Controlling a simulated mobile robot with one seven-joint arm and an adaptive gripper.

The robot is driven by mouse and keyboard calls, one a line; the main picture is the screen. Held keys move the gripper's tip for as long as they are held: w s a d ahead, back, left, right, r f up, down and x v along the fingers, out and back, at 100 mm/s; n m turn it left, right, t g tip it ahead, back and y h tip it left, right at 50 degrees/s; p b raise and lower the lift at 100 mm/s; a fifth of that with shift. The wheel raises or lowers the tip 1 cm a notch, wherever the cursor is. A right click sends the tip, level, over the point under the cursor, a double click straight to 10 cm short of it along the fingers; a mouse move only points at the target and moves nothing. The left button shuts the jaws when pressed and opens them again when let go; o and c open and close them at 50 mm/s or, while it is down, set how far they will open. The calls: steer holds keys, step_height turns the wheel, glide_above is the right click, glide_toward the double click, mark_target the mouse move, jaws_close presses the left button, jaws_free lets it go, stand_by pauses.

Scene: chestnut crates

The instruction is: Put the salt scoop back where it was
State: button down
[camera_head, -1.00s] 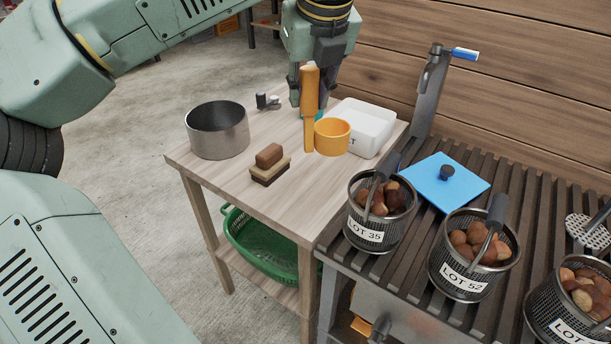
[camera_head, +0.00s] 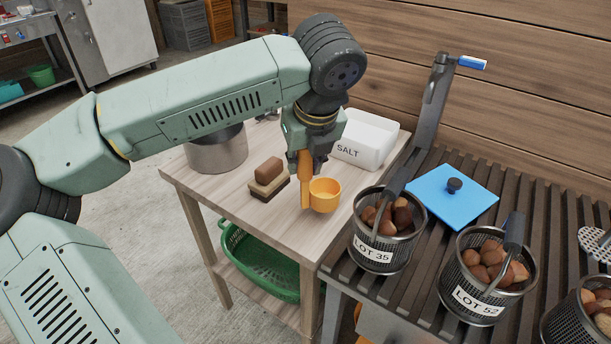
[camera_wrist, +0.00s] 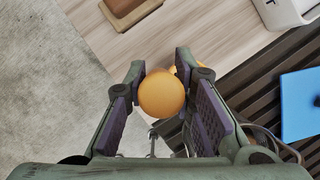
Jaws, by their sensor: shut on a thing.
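The salt scoop is orange, with a round cup (camera_head: 324,196) and a thick upright handle. In the head view it is over the front part of the wooden table (camera_head: 245,215). I cannot tell whether it touches the top. My gripper (camera_head: 304,163) comes down from above and is shut on the handle's upper part, hiding it. In the wrist view the round handle end (camera_wrist: 161,94) sits between the two finger pads of my gripper (camera_wrist: 160,82); the cup is mostly hidden. The white tub marked SALT (camera_head: 347,152) stands behind and right of the scoop.
A brush-like brown block (camera_head: 268,186) lies left of the scoop, with a steel pot (camera_head: 216,155) behind, partly hidden by my arm. Wire baskets of chestnuts (camera_head: 372,255) and a blue lid (camera_head: 452,198) are on the slatted rack (camera_head: 405,280) at right.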

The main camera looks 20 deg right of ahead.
mark_target(304, 175)
step_height(304, 175, down, 3)
steer(key=shift+f+p, duration=0.1)
steer(key=shift+p, duration=0.3)
steer(key=shift+f, duration=0.45)
steer(key=c, duration=1.3)
jaws_free()
steer(key=shift+c, duration=0.2)
steer(key=shift+r, duration=0.25)
steer(key=b+v, duration=0.2)
steer(key=v, duration=1)
